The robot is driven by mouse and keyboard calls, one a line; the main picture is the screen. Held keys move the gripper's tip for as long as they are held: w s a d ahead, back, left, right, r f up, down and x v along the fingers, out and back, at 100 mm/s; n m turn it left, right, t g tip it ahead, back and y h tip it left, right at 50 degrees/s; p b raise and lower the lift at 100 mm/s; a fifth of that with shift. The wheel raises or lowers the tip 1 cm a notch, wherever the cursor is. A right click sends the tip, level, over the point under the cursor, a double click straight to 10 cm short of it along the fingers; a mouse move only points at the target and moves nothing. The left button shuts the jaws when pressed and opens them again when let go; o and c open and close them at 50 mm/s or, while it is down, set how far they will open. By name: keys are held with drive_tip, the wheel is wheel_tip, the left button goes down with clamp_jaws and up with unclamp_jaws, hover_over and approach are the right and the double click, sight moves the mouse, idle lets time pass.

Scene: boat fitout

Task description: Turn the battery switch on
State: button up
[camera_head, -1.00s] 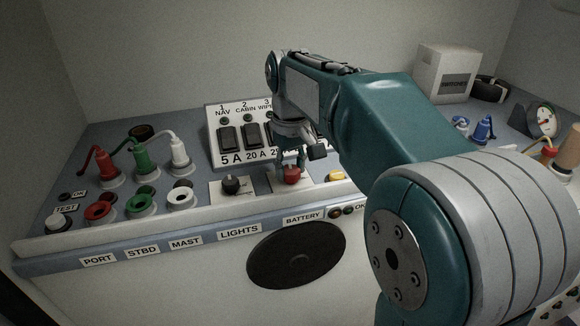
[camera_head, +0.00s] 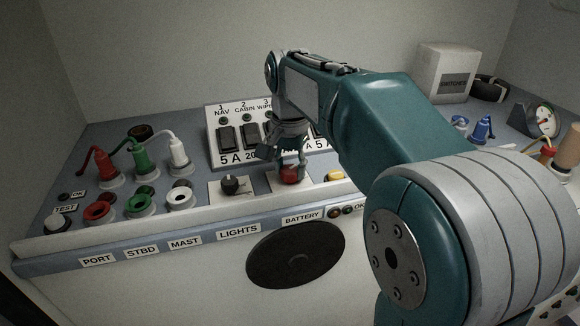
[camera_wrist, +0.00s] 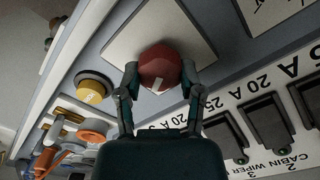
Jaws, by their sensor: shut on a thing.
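The battery switch is a red knob (camera_head: 291,175) on a white plate above the BATTERY label (camera_head: 303,216). In the wrist view the red knob (camera_wrist: 160,68) shows a white pointer mark, which slants on its face. My gripper (camera_head: 288,168) comes down on the knob from above. In the wrist view its two fingers (camera_wrist: 158,78) sit on either side of the knob and are shut on it. The far side of the knob is partly hidden by the fingers in the head view.
A black lights knob (camera_head: 231,185) stands to the left and a yellow button (camera_head: 335,175) to the right. Behind is a breaker panel (camera_head: 215,125) with black rocker switches. Red, green and white plugs (camera_head: 140,160) with cables stand at the left.

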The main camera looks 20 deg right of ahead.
sight(288, 169)
drive_tip(key=m, duration=0.5)
drive_tip(key=shift+f, duration=0.15)
drive_tip(key=shift+m, duration=0.4)
drive_tip(key=o, duration=1.2)
drive_tip(key=shift+a, duration=0.1)
drive_tip(key=shift+c, duration=0.2)
wheel_tip(288, 169, up, 12)
drive_tip(key=shift+w+a, duration=0.1)
